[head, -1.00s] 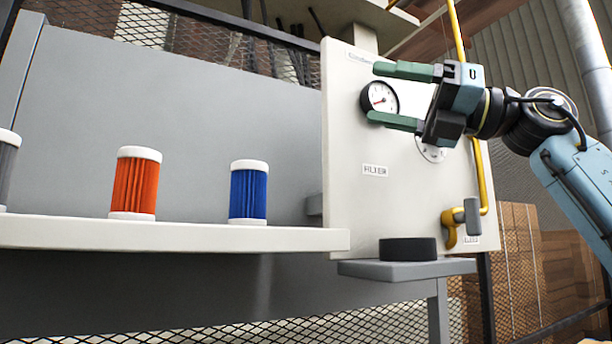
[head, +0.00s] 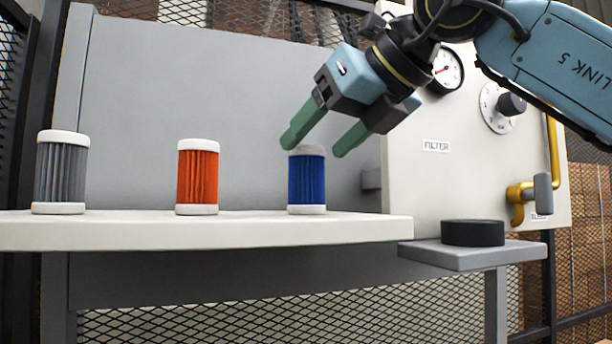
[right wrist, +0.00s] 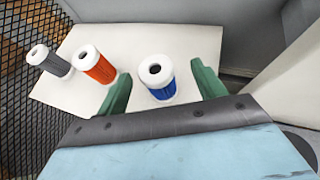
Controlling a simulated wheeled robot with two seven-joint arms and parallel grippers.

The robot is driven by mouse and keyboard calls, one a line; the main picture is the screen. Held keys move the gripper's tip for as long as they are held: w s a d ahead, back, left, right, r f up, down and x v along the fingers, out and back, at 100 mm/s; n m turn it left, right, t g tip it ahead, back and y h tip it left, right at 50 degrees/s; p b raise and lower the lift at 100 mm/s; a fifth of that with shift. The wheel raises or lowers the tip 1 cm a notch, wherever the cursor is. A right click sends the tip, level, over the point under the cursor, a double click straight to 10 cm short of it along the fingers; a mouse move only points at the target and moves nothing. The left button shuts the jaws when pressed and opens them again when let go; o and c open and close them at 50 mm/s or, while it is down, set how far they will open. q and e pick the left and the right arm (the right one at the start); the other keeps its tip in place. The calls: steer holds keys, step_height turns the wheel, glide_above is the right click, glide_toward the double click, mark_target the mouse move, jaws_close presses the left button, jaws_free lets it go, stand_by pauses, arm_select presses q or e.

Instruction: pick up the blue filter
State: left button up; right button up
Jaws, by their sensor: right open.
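The blue filter (head: 307,181) stands upright on the white shelf (head: 200,232), the rightmost of three filters. It has white end caps, and its top cap is partly shaded under my gripper. My right gripper (head: 316,144) is open, its green fingers pointing down and to the left just above and around the top of the blue filter in the head view. In the right wrist view the blue filter (right wrist: 159,80) shows between the two green fingers (right wrist: 162,88), with nothing held. My left gripper is not in view.
An orange filter (head: 197,178) and a grey filter (head: 61,173) stand to the left on the same shelf. A panel (head: 430,190) with gauge, knob and yellow lever is at right. A black disc (head: 473,233) sits on a small grey ledge (head: 470,254).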

mark_target(299, 162)
steer(key=shift+s+p+x, duration=0.15)
steer(key=shift+p+x, duration=0.25)
steer(key=shift+x, duration=0.95)
steer(key=shift+s+p+x, duration=0.15)
steer(key=shift+p+x, duration=0.25)
steer(key=shift+x, duration=0.95)
steer(key=shift+a+f, duration=0.15)
steer(key=shift+f, duration=0.05)
steer(key=c, duration=1.1)
steer(key=shift+c, duration=0.2)
steer(key=shift+r, duration=0.15)
